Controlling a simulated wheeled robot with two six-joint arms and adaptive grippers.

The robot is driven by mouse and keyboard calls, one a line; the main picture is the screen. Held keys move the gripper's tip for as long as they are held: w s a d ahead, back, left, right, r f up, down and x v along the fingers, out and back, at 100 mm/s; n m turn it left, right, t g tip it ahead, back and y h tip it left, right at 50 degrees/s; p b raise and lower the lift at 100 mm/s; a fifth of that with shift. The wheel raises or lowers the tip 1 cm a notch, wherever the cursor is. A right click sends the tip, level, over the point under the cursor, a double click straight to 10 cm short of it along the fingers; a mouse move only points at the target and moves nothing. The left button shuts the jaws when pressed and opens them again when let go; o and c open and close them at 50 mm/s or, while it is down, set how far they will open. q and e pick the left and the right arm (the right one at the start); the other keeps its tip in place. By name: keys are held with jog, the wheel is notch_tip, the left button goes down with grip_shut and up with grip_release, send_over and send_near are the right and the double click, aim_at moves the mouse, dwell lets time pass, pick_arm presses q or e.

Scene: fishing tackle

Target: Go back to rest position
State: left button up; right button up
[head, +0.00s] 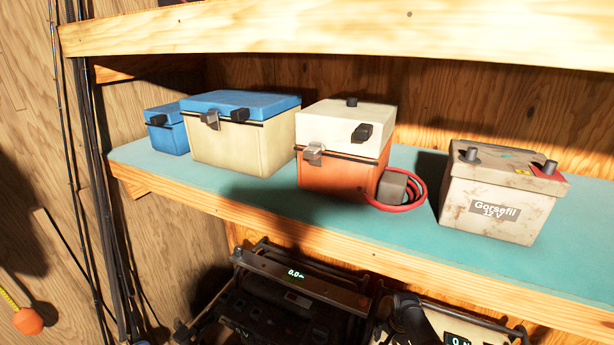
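Neither of my grippers shows in the head view, so their pose and opening are hidden. The view faces a wooden shelf (300,221) with a teal top. On it stand a small blue box (172,139), a cream box with a blue lid (236,148), an orange box with a white lid (335,171) and a worn battery (496,221) labelled Gorsefil. All stand upright, and both larger boxes have their lids down.
A red cable (417,207) loops beside the orange box. An upper shelf board (330,31) runs overhead. Dark devices with green displays (293,272) sit below. Thin rods (88,150) stand at left, near an orange float (28,321). Teal surface is bare before the battery.

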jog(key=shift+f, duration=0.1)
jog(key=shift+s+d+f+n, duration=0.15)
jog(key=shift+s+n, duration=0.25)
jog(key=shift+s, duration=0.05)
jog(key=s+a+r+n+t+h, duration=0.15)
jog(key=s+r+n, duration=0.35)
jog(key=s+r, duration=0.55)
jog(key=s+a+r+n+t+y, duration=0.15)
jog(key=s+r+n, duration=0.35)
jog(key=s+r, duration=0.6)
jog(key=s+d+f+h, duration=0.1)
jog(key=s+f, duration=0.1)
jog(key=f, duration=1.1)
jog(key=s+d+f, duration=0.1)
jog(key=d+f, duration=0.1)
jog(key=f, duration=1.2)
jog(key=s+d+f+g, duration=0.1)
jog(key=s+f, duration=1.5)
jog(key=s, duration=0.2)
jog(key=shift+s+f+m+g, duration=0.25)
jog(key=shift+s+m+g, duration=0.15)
